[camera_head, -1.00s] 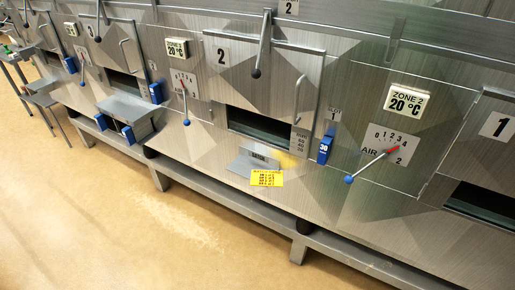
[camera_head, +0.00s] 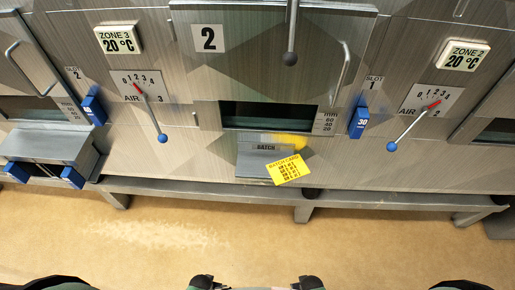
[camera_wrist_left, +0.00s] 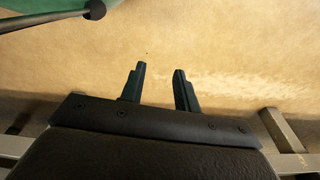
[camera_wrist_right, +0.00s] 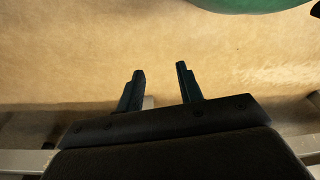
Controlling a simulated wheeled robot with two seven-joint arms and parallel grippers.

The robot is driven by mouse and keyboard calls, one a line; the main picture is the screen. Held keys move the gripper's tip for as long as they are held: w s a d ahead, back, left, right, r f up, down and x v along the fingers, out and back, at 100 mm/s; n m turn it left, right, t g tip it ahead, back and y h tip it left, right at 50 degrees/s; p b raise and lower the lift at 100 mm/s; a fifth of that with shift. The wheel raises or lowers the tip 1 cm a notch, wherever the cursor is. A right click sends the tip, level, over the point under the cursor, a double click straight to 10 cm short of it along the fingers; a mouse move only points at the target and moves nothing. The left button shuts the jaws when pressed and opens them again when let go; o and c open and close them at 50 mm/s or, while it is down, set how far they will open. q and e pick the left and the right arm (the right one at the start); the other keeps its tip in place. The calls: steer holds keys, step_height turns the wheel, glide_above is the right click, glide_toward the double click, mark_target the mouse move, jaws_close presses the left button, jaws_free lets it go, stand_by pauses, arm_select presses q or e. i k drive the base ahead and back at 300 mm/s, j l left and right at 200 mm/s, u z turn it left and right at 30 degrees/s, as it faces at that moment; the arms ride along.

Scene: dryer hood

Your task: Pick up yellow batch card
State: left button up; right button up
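The yellow batch card (camera_head: 288,169) sits tilted at the right part of a small grey batch holder (camera_head: 256,164), below the opening marked 2, in the head view. Dark print shows on its face. My left gripper (camera_wrist_left: 160,72) is open and empty over the tan floor in the left wrist view. My right gripper (camera_wrist_right: 160,75) is open and empty over the floor in the right wrist view. Neither wrist view shows the card. At the bottom edge of the head view only small dark parts of my own body show, and both grippers are apart from the card.
A lever (camera_head: 290,35) hangs above the dark opening (camera_head: 268,116). Blue slot blocks (camera_head: 358,123) and blue-tipped air levers (camera_head: 391,146) stick out from the panel. A grey tray (camera_head: 48,145) juts out at left. A metal rail (camera_head: 390,199) runs below; the floor before it is clear.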

mark_target(283, 171)
steer(key=k+j+z, duration=0.35)
steer(key=j, duration=0.35)
steer(key=k+j+z, duration=0.35)
steer(key=k+j, duration=0.2)
